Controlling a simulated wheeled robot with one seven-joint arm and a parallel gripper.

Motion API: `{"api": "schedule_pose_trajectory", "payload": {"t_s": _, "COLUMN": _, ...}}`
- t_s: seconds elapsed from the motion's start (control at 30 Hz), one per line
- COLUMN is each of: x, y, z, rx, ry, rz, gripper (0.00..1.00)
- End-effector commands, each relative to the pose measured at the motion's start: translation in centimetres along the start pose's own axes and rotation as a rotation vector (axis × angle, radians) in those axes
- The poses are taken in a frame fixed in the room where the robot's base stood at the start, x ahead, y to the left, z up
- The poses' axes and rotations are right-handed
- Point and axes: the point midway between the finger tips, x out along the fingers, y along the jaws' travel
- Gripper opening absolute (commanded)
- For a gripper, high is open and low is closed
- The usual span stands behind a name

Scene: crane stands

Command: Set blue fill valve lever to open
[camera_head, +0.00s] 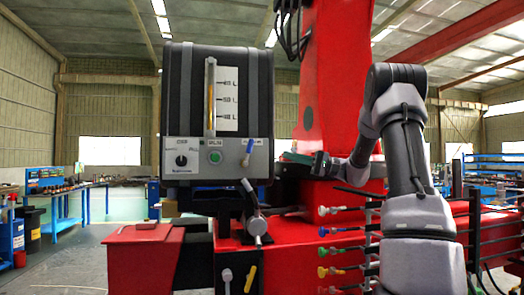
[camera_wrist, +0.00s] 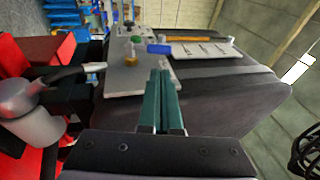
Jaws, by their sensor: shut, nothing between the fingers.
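The blue valve lever (camera_head: 248,150) is on the lower right of the grey control panel, its blue handle pointing up and slightly right from its pivot. In the wrist view the blue handle (camera_wrist: 158,48) lies just beyond the fingertips and points right, as that view is turned sideways. My gripper (camera_head: 288,157) is to the right of the panel, apart from the lever in the head view. In the wrist view its teal fingers (camera_wrist: 160,74) are together with nothing between them. Whether the fingertips touch the lever cannot be told. Markings beside the lever are too small to read.
The panel holds a green button (camera_head: 215,157), a black knob (camera_head: 181,161) and a sight gauge (camera_head: 210,97) on the black tank (camera_head: 178,90). A metal hand lever (camera_head: 250,195) stands below the panel. A red column (camera_head: 335,80) and several colored levers (camera_head: 323,210) stand right.

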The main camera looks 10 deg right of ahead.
Motion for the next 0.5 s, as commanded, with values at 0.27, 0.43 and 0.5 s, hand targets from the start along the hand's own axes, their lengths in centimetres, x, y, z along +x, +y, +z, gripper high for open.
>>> {"api": "schedule_pose_trajectory", "payload": {"t_s": 0.27, "x": 6.2, "y": 0.1, "z": 0.1, "rx": 0.001, "ry": -0.004, "rz": 0.002, "gripper": 0.0}}
{"api": "schedule_pose_trajectory", "payload": {"t_s": 0.43, "x": 8.8, "y": 0.1, "z": 0.1, "rx": 0.001, "ry": -0.003, "rz": 0.002, "gripper": 0.0}}
{"api": "schedule_pose_trajectory", "payload": {"t_s": 0.5, "x": 9.4, "y": 0.1, "z": 0.1, "rx": 0.002, "ry": -0.002, "rz": 0.002, "gripper": 0.0}}
